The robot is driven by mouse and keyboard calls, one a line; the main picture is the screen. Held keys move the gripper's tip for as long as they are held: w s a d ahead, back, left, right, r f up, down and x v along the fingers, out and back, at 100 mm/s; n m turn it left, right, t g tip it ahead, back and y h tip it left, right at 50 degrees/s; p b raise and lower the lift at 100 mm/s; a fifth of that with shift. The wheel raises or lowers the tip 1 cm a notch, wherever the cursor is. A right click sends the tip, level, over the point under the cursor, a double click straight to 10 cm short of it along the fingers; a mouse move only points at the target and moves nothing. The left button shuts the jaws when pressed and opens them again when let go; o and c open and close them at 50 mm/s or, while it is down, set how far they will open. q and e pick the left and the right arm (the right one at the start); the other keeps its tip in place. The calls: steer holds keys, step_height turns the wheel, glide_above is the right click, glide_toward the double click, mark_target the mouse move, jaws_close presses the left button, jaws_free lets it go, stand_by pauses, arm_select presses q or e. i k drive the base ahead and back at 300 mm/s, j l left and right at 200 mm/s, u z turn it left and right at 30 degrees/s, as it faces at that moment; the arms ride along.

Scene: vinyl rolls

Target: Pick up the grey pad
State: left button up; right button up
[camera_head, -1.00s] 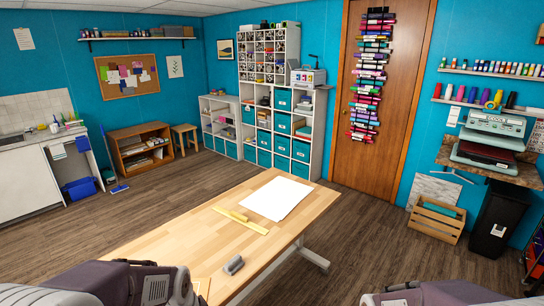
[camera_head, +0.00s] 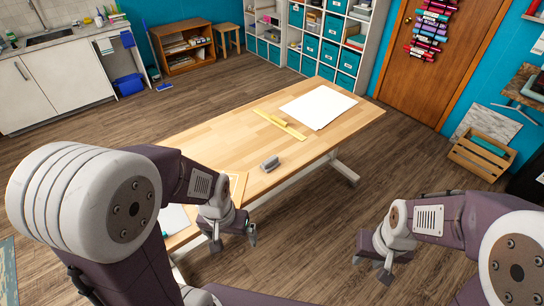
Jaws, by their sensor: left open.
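The grey pad (camera_head: 270,163) is a small dark-grey block lying on the wooden table, near the edge closest to my arms. My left gripper (camera_head: 234,240) is open and empty, pointing down at the table's near edge. It is below and left of the pad in the picture, apart from it. My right gripper (camera_head: 371,268) hangs over the floor to the right of the table, away from the pad. Its fingers look apart, with nothing between them.
A white item (camera_head: 174,220) lies at the near left. The tabletop around the pad is clear.

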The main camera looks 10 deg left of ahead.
mark_target(267, 165)
steer(key=u, duration=1.05)
steer(key=i+l+u, duration=0.25)
steer(key=l+u, duration=0.2)
steer(key=i+l+u, duration=0.15)
steer(key=l+u, duration=0.3)
steer(key=l, duration=0.25)
steer(key=l+u, duration=0.45)
steer(key=l, duration=0.15)
steer(key=l+u, duration=0.45)
steer(key=l, duration=0.25)
steer(key=k+l+u, duration=0.15)
steer(key=l+u, duration=0.3)
steer(key=l, duration=0.2)
